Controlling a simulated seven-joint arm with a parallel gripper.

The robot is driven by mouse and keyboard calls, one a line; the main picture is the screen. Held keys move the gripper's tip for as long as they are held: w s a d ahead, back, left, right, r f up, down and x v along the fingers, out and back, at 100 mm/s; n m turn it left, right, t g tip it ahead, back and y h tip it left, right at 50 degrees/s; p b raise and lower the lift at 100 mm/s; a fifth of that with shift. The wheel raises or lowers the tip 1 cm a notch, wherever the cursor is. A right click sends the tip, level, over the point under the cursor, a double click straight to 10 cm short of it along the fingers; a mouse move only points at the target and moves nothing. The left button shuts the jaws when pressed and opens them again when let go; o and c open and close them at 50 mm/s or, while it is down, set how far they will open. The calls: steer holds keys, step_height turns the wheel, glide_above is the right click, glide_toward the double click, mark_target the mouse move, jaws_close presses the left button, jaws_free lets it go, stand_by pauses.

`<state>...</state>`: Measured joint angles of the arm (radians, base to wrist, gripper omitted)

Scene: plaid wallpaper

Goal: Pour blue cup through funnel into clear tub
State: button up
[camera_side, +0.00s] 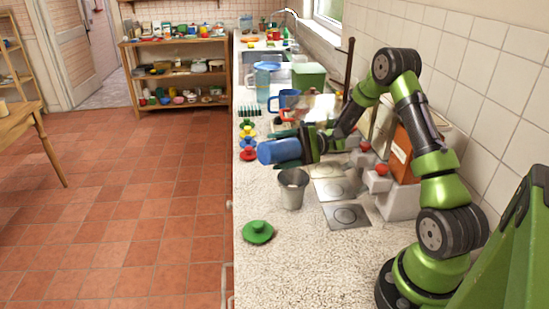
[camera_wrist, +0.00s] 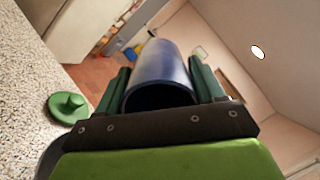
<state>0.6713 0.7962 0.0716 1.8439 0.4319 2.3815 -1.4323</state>
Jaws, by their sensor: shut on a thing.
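A blue cup (camera_side: 280,151) lies on its side in the air, its long axis nearly level. My gripper (camera_side: 306,147) is shut on it. In the wrist view, the cup (camera_wrist: 160,78) sits between the two green fingers with a dark round end toward the palm. A greyish, see-through tub (camera_side: 292,190) stands upright on the counter, just below the cup. A green piece with a wide rim and raised middle (camera_side: 257,232) lies on the counter nearer the camera; it also shows in the wrist view (camera_wrist: 67,107). I cannot tell if it is the funnel.
Several coloured knobbed pieces (camera_side: 247,140) line the counter's left edge. A blue mug (camera_side: 287,99), a blue pitcher (camera_side: 266,80) and a green bin (camera_side: 308,79) stand behind. Grey stands with red knobs (camera_side: 382,169) are at right. The front counter (camera_side: 290,265) is mostly clear.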

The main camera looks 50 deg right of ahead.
steer(key=shift+w+a+f+h, duration=0.1)
steer(key=shift+a+f+h, duration=0.1)
steer(key=shift+f+h, duration=0.5)
steer(key=h, duration=0.1)
steer(key=f+g+h, duration=0.1)
steer(key=shift+a+h, duration=0.3)
steer(key=shift+a, duration=0.1)
steer(key=shift+w+a+f+g+h, duration=0.15)
steer(key=shift+a+f+h, duration=0.15)
steer(key=shift+h, duration=0.2)
steer(key=shift+w+a+f+g+h, duration=0.1)
steer(key=shift+a+f+g+h, duration=0.1)
steer(key=shift+a+h, duration=0.25)
steer(key=h, duration=0.3)
steer(key=shift+r+g, duration=0.15)
steer(key=shift+g, duration=0.2)
steer(key=a+f+h, duration=0.1)
steer(key=h, duration=0.1)
steer(key=a+f+g+h, duration=0.1)
steer(key=f+h, duration=0.1)
steer(key=a+f+h, duration=0.1)
steer(key=h, duration=0.2)
steer(key=shift+w+f+g, duration=0.25)
steer(key=shift+w+g, duration=0.15)
steer(key=shift+w+a+f+g+h, duration=0.2)
steer(key=shift+a+h, duration=0.3)
steer(key=shift+h, duration=0.45)
steer(key=shift+w+a+f+g+h, duration=0.1)
steer(key=shift+a+f+g+h, duration=0.3)
steer(key=shift+h, duration=0.5)
